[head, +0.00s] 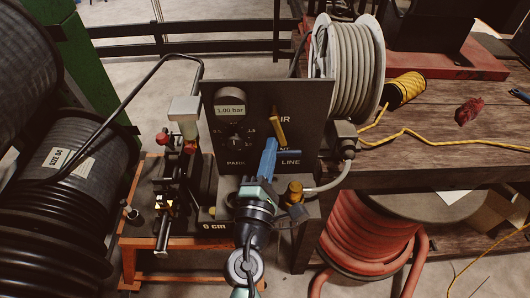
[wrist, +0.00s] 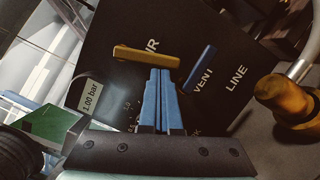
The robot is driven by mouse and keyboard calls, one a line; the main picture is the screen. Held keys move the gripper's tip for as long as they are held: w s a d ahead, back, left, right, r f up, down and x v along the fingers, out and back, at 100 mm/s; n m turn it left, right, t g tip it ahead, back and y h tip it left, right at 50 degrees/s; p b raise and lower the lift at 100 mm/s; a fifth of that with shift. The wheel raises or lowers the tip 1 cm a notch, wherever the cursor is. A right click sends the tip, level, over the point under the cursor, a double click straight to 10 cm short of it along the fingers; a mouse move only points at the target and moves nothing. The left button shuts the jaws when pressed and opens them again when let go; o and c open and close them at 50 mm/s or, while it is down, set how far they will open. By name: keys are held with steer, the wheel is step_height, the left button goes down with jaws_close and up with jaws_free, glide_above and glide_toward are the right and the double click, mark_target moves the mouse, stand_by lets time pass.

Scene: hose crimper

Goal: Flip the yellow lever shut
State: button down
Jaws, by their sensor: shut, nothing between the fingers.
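The yellow lever (head: 278,128) stands steeply, leaning slightly, on the dark control panel (head: 225,120), beside the letters "IR". In the wrist view the yellow lever (wrist: 146,56) lies across the picture, just beyond my fingertips. My gripper (head: 270,143) has blue fingers pressed together with nothing between them. It is in front of the panel, below the yellow lever. The wrist view shows the shut fingertips (wrist: 160,72) right by the lever; I cannot tell whether they touch it. A blue lever (wrist: 199,70) by "VENT" is close on the right.
A display (head: 230,110) reads 1.00 bar above a knob (head: 236,141). A brass fitting (head: 295,192) with a grey hose is right of my gripper. A grey hose reel (head: 350,60) stands behind on the right. A black hose reel (head: 60,200) is at left.

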steer(key=d+n+y+b, duration=0.1)
steer(key=n, duration=0.3)
steer(key=d+r+n+t+y+b, duration=0.1)
steer(key=d+n, duration=0.1)
steer(key=n, duration=0.2)
steer(key=d+r+n+t+y+b, duration=0.1)
steer(key=d+n, duration=0.1)
steer(key=n, duration=0.3)
steer(key=shift+d+r, duration=0.1)
steer(key=s+a+f+b, duration=0.1)
steer(key=s+f+b, duration=0.5)
steer(key=s, duration=0.3)
steer(key=shift+s+a+b, duration=0.3)
steer(key=shift+s+b, duration=0.1)
steer(key=shift+b, duration=0.15)
steer(key=shift+f, duration=0.1)
stand_by(0.3)
